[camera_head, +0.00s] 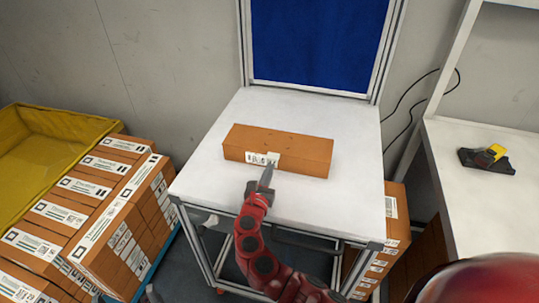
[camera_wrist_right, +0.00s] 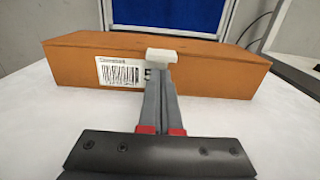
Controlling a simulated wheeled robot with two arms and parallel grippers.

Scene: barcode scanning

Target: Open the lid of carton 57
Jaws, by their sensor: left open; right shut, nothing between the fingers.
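A long brown carton (camera_head: 290,152) lies on the white table, its lid closed. Its front has a white barcode label; in the wrist view the carton (camera_wrist_right: 210,75) shows a printed "5" beside the label, the rest hidden behind my fingers. My right gripper (camera_head: 266,173) is shut and empty, its tips at the carton's front face near the label. In the wrist view the right gripper's tips (camera_wrist_right: 160,57) overlap the upper front face; contact cannot be told. Only a grey sliver of my left gripper (camera_head: 151,293) shows at the bottom edge, away from the carton.
The white table (camera_head: 225,195) is clear around the carton, with a blue panel (camera_head: 318,45) behind it. Stacked labelled cartons (camera_head: 95,205) and a yellow bin (camera_head: 45,150) stand left. More cartons (camera_head: 392,225) stand right of the table. A yellow-and-black scanner (camera_head: 488,157) lies on the right-hand table.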

